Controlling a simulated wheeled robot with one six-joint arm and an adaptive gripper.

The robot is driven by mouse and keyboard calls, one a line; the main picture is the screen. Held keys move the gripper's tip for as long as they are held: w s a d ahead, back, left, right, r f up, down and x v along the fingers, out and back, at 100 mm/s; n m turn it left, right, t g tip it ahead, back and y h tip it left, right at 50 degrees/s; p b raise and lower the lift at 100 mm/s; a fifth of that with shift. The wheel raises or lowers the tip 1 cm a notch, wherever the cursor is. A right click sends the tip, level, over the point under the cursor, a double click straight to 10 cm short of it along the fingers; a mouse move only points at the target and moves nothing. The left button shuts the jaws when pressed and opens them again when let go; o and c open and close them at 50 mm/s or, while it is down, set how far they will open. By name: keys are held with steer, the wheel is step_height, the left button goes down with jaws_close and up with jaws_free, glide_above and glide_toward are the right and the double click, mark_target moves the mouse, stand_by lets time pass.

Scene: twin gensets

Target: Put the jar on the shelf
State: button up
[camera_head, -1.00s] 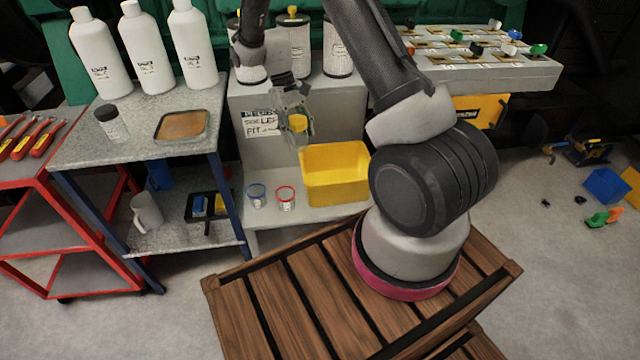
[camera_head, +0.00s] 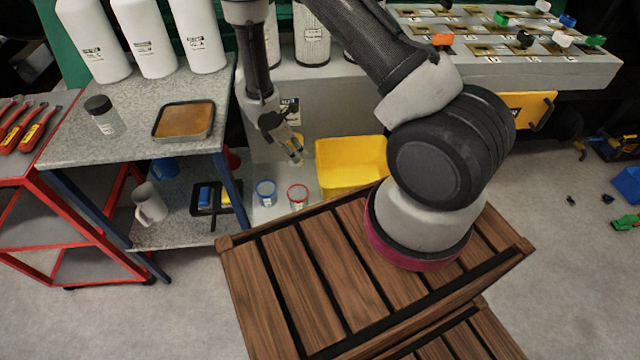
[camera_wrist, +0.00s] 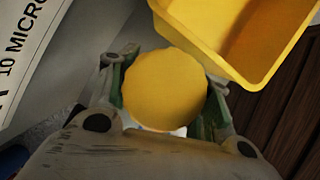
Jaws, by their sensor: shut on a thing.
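My gripper (camera_head: 291,148) is shut on a jar with a round, ridged yellow lid (camera_wrist: 165,88). The lid lies between the fingers in the wrist view, and the jar's body is mostly hidden. In the head view the gripper hangs in front of the grey stand, above its low shelf (camera_head: 252,213) and left of the yellow bin (camera_head: 350,165). The bin's rim is close beside the lid in the wrist view (camera_wrist: 240,75). Another jar (camera_head: 104,116), clear with a dark lid, stands upright on the speckled tabletop (camera_head: 75,140).
Two small clear cups, blue-rimmed (camera_head: 266,193) and red-rimmed (camera_head: 298,196), stand below my gripper. The speckled table's lower shelf (camera_head: 185,232) holds a white mug (camera_head: 150,204) and a black caddy (camera_head: 212,200). A brown tray (camera_head: 184,121) and several white bottles (camera_head: 145,38) occupy its top.

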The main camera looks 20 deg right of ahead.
steer(key=shift+s+a+f, duration=0.1)
steer(key=shift+a+f, duration=0.1)
steer(key=shift+f, duration=0.1)
glide_above(296, 183)
steer(key=shift+n, duration=0.3)
step_height(296, 183, down, 10)
steer(key=shift+r, duration=0.1)
steer(key=shift+f, duration=0.25)
steer(key=o, duration=1)
